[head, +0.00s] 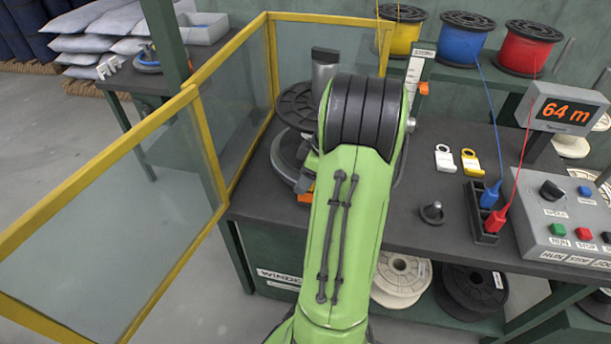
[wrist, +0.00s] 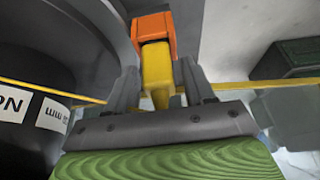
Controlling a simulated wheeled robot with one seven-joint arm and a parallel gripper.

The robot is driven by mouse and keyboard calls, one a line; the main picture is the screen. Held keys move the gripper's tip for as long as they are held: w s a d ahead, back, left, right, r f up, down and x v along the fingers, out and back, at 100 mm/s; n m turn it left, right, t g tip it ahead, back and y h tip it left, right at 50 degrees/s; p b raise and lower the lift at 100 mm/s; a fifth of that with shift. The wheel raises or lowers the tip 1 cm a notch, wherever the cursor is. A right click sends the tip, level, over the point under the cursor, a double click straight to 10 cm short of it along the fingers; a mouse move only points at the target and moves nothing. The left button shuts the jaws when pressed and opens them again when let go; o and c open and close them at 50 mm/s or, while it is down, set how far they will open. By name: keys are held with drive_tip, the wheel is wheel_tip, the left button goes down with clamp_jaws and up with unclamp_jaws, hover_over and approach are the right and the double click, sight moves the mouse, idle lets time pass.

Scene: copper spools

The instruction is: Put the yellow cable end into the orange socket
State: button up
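In the wrist view the yellow cable end (wrist: 157,76) sits between the two fingers of my gripper (wrist: 160,88), which look closed on its sides. Its far end meets the orange socket (wrist: 155,27) straight ahead. I cannot tell how far inside it is. The thin yellow cable (wrist: 60,92) shows on both sides of the fingers. In the head view my green arm hides the gripper and the cable end. A small orange part (head: 306,197) shows beside the arm, below the winder's dark spool (head: 295,105); I cannot tell whether it is the socket.
A yellow-framed clear guard (head: 130,190) stands left of the bench. Yellow, blue and red spools (head: 465,38) stand behind.

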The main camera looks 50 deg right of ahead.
drive_tip(key=shift+o, duration=0.6)
drive_tip(key=p+v, duration=0.7)
drive_tip(key=v, duration=0.8)
drive_tip(key=shift+r, duration=0.4)
